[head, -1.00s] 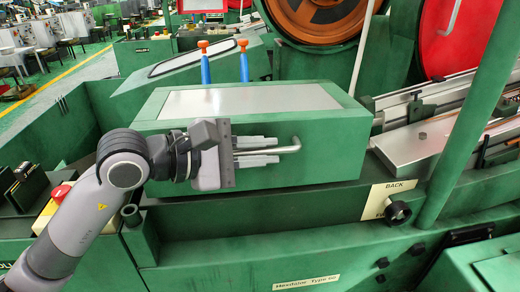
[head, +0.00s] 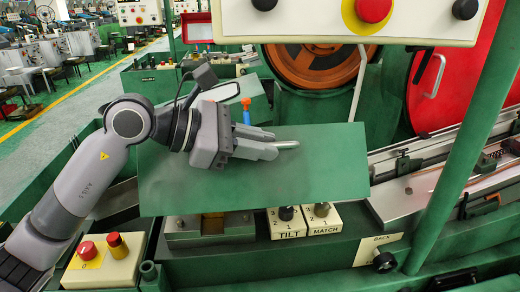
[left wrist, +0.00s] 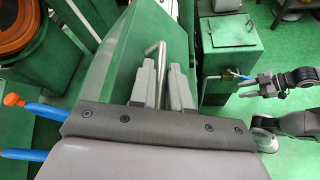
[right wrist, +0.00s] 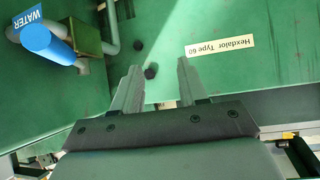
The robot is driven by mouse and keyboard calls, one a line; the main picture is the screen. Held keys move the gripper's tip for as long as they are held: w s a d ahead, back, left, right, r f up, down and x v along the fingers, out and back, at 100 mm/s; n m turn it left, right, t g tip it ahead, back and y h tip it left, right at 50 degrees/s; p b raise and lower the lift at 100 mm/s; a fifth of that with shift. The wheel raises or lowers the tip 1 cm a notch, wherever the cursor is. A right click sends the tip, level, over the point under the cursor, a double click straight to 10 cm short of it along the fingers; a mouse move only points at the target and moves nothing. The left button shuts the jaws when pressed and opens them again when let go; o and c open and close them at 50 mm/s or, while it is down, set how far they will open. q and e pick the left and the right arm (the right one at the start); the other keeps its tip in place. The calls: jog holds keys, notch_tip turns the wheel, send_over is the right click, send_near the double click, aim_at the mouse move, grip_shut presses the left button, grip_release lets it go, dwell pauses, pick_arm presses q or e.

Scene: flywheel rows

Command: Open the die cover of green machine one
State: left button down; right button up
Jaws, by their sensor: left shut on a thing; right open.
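The die cover (head: 330,180) is a green box lid, swung up, with its handle side facing me. Its metal handle (head: 289,144) is in the jaws of my left gripper (head: 274,148). The left wrist view shows the handle (left wrist: 157,52) between the two fingers, beside the cover's green face (left wrist: 120,60). The fingers hide part of the handle. My right gripper (right wrist: 158,75) is open and empty, facing a green machine side with a "Hexdalor Type 60" label (right wrist: 221,45).
Below the cover are TILT (head: 290,226) and MATCH (head: 322,222) switches. A button box (head: 105,262) stands at lower left. A control panel (head: 330,22) hangs above, and a slanted green post (head: 455,145) stands at right. A blue, orange-topped lever (head: 246,108) is behind the cover.

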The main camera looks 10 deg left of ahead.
pick_arm(q)
jog(key=shift+w+r, duration=0.15)
jog(key=shift+r, duration=0.2)
jog(key=c, duration=1.4)
grip_release()
jog(key=shift+c, duration=0.2)
jog(key=shift+a, duration=0.1)
jog(key=b+v, duration=0.1)
jog(key=v, duration=0.5)
jog(key=shift+a, duration=0.15)
jog(key=shift+s+a+r, duration=0.15)
jog(key=shift+s+a, duration=0.15)
